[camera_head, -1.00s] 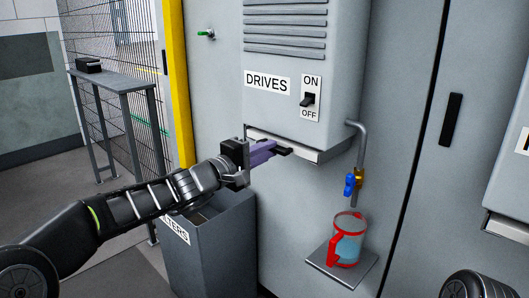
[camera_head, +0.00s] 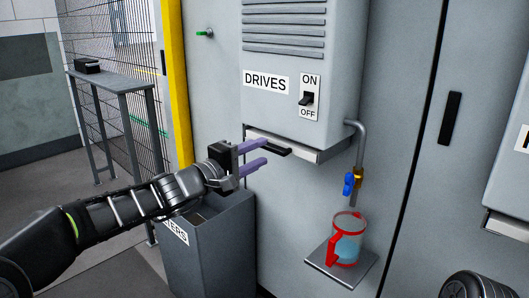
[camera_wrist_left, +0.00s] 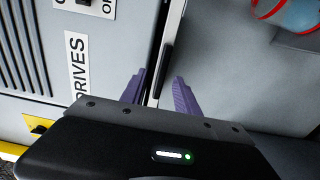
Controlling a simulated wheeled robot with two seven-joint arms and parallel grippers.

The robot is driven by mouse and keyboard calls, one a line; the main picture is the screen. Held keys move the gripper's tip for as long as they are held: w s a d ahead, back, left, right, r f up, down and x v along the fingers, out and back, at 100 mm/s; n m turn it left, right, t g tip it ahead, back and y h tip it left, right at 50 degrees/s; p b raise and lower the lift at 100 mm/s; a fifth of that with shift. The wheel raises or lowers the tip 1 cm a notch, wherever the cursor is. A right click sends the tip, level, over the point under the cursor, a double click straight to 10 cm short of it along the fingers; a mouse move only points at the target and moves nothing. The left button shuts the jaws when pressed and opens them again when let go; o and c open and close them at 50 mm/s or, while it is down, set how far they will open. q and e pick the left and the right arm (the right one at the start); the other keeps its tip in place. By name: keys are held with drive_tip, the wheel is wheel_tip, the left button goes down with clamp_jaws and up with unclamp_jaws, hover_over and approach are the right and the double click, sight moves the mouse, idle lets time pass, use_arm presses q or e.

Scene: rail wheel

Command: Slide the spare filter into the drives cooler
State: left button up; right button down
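The drives cooler (camera_head: 345,60) is a grey box on the cabinet wall, with a DRIVES label and an ON/OFF switch. A pale filter front (camera_head: 308,156) with a black handle (camera_head: 284,151) shows at its lower edge, apparently inside the slot; how deep it sits is hidden. My left gripper (camera_head: 266,151) is open, its two purple fingers apart near the handle's left end. In the left wrist view the fingers (camera_wrist_left: 160,75) are spread, with the dark handle (camera_wrist_left: 166,58) ahead, not visibly gripped. My right gripper is not in view.
An open grey FILTERS bin (camera_head: 215,245) stands below my left arm. A pipe with a blue valve (camera_head: 349,184) hangs right of the cooler, above a red-banded jug (camera_head: 348,240) on a small shelf (camera_head: 318,262). A side table (camera_head: 110,82) stands at left.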

use_arm(q)
drive_tip(key=v, duration=0.4)
drive_tip(key=shift+s+a, duration=0.2)
drive_tip(key=shift+s, duration=0.05)
idle(0.3)
